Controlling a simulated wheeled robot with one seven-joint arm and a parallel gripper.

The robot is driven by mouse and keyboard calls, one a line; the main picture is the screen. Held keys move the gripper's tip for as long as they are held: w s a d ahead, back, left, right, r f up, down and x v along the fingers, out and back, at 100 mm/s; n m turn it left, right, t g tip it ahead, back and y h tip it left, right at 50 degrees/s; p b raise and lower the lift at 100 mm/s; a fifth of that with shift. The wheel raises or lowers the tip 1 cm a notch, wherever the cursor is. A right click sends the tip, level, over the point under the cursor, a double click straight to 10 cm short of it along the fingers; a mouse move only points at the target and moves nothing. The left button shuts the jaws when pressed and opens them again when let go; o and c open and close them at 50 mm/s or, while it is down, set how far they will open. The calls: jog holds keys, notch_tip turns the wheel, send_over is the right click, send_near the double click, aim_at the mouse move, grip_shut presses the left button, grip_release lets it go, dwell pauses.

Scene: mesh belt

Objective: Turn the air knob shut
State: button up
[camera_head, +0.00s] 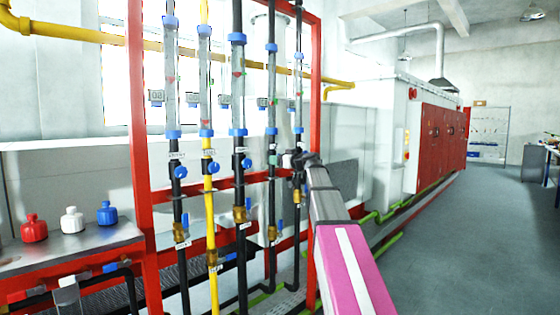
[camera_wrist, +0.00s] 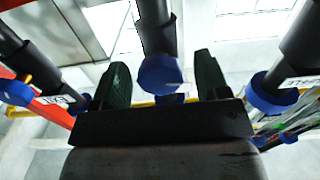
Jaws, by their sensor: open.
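Several vertical pipes on a red frame carry blue knobs in the head view, including one on the left pipe (camera_head: 181,172), one on the yellow pipe (camera_head: 213,167) and one on the middle black pipe (camera_head: 246,164). The small labels there are too blurred for me to tell which is air. My gripper (camera_head: 298,158) is at the rightmost pipe and hides the knob area there. In the wrist view my gripper (camera_wrist: 160,78) is open, its green-padded fingers on either side of a blue knob (camera_wrist: 158,75) below a black pipe. I cannot tell whether they touch it.
Neighbouring pipes with blue knobs stand close on the left (camera_wrist: 15,92) and right (camera_wrist: 268,95) of my gripper. Red, white and blue bottles stand on a metal table (camera_head: 75,245) at left. A red frame post (camera_head: 315,90) rises beside my arm. Open floor (camera_head: 470,240) lies to the right.

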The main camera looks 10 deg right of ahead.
jog(key=c, duration=0.9)
jog(key=shift+c, duration=0.2)
jog(key=shift+m, duration=0.5)
jog(key=m, duration=1.1)
jog(key=shift+m, duration=2)
